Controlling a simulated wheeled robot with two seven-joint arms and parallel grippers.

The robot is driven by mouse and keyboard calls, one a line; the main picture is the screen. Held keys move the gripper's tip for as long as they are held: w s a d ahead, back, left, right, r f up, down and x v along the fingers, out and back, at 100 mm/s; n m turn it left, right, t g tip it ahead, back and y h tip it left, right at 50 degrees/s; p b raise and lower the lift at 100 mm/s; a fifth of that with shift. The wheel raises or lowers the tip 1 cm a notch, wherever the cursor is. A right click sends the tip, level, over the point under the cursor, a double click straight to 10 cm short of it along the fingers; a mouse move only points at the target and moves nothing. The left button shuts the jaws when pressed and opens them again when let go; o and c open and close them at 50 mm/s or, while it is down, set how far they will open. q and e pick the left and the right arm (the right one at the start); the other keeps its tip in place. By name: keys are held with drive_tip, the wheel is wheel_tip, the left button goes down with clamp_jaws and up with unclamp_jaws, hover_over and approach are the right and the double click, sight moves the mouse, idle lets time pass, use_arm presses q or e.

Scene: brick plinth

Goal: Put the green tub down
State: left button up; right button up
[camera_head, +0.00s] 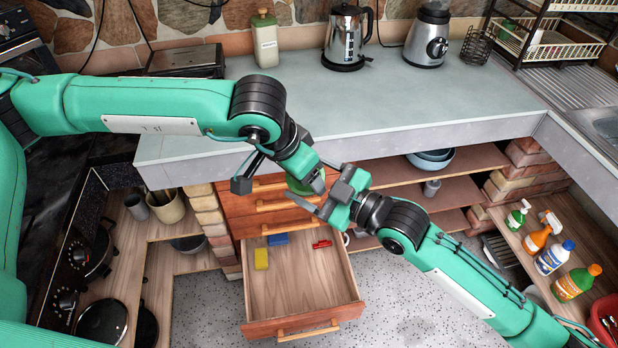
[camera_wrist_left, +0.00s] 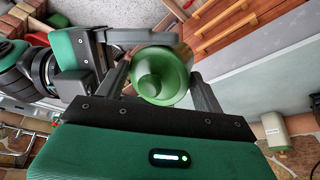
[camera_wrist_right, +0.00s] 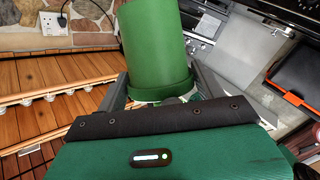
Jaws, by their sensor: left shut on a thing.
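The green tub (camera_head: 303,186) is held in the air above the worktop's front edge and the open drawer, in the head view mostly hidden by both grippers. My left gripper (camera_head: 299,188) is shut on it; in the left wrist view the round end of the tub (camera_wrist_left: 160,78) sits between the fingers. My right gripper (camera_head: 325,195) is right beside it. In the right wrist view the tub (camera_wrist_right: 155,45) stands between the right fingers, which are spread wide around its rim and look open.
The open drawer (camera_head: 340,275) holds a yellow block (camera_head: 261,259), a blue block (camera_head: 278,239) and a red item (camera_head: 321,244). The grey worktop (camera_head: 390,105) is clear in the middle. A canister (camera_head: 265,42), kettle (camera_head: 346,38) and blender (camera_head: 428,38) stand along its back.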

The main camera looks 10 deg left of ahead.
use_arm(q)
drive_tip(key=o, duration=1.5)
drive_tip(key=shift+w+r, duration=0.1)
